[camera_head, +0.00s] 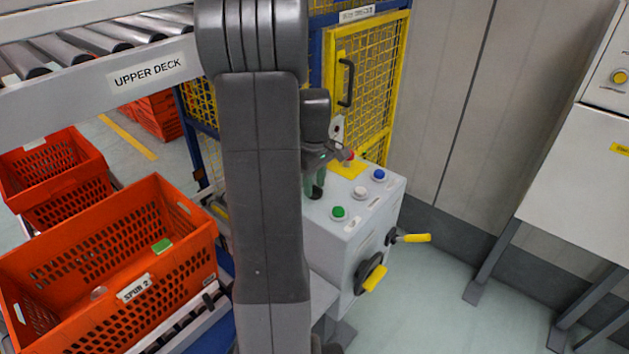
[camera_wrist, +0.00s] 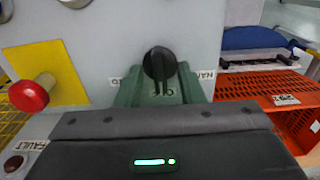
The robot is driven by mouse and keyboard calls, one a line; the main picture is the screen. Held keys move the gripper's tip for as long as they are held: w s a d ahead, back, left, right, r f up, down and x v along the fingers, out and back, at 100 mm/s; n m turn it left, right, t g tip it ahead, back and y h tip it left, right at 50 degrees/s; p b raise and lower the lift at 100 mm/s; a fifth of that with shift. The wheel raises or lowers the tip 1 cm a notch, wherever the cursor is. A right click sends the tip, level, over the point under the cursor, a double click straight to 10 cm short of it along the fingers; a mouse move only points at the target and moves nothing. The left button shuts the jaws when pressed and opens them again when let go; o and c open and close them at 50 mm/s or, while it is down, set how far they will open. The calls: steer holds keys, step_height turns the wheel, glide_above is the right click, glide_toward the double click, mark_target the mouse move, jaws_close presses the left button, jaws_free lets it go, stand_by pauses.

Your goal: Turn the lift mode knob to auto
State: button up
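The lift mode knob is a black round selector (camera_wrist: 160,64) on the grey control box (camera_head: 345,230). In the wrist view its bar points down toward my gripper, near a middle mark that looks like "O". A partly hidden upside-down label, seemingly AUTO, is at its left; one like MAN is at its right. My gripper (camera_wrist: 160,90) has greenish fingers on both sides of the knob's bar, with apparent gaps; it looks open.
A red mushroom button (camera_wrist: 33,93) on a yellow plate stands beside the knob. Green (camera_head: 338,212), white (camera_head: 361,193) and blue (camera_head: 379,175) buttons are on the box top. Orange totes (camera_head: 160,200) stand left.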

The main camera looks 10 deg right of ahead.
jaws_close()
steer(key=shift+m, duration=0.3)
steer(key=m, duration=0.4)
steer(key=shift+m+b, duration=0.35)
steer(key=shift+m, duration=1.85)
jaws_free()
